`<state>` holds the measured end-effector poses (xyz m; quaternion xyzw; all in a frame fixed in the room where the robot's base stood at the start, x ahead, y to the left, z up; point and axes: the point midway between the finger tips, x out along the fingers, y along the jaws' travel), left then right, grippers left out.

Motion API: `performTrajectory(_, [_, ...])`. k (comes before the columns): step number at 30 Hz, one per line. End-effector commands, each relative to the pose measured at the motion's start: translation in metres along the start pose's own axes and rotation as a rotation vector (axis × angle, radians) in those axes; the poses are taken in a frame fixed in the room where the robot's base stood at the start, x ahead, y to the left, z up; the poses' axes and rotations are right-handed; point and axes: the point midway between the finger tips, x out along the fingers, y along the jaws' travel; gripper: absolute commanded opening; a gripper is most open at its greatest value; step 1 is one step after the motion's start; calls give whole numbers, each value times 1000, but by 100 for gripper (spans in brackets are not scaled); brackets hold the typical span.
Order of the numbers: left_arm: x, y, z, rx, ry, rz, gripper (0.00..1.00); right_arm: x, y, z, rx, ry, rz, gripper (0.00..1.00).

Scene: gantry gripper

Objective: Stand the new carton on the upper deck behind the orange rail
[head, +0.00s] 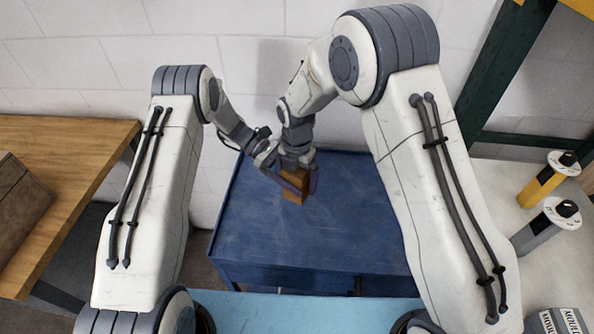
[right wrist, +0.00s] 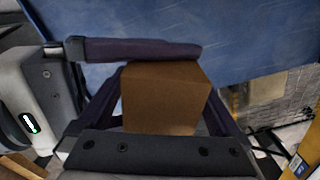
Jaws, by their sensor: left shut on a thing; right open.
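A small brown carton (head: 292,187) is held in the air above the blue table, tilted; it also shows in the right wrist view (right wrist: 165,97). My left gripper (head: 272,166) reaches it from the left and is shut on it; its fingertips are partly hidden. My right gripper (head: 300,177) comes down over the carton from above and is open around it. In the right wrist view, dark finger parts lie around the carton; contact with them cannot be told. I cannot make out the upper deck or identify the orange rail for sure.
The blue table (head: 350,225) is bare. A wooden table (head: 75,150) at left bears a larger brown box (head: 22,195). A pale counter (head: 500,185) at right bears a yellow cylinder (head: 540,187), a grey cylinder (head: 535,237) and a labelled box (head: 556,322). A dark green post (head: 490,85) stands behind.

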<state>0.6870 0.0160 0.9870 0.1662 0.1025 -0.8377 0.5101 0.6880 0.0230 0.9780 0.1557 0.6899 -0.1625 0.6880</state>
Motion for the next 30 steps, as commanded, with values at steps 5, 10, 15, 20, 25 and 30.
performTrajectory(5, [0,0,1,1,-1,0,5,4,0,0,0,-1,1,100])
performTrajectory(10, [0,0,1,1,-1,0,5,3,0,0,0,-1,1,96])
performTrajectory(15, [0,0,1,1,-1,0,5,3,0,0,0,-1,1,31])
performTrajectory(20, [0,0,1,1,-1,0,100,2,1,0,0,-2,2,0])
performTrajectory(25, [0,0,0,1,0,0,100,2,1,0,0,-2,2,0])
performTrajectory(30, [-7,1,0,1,0,3,100,2,0,0,0,-1,2,0])
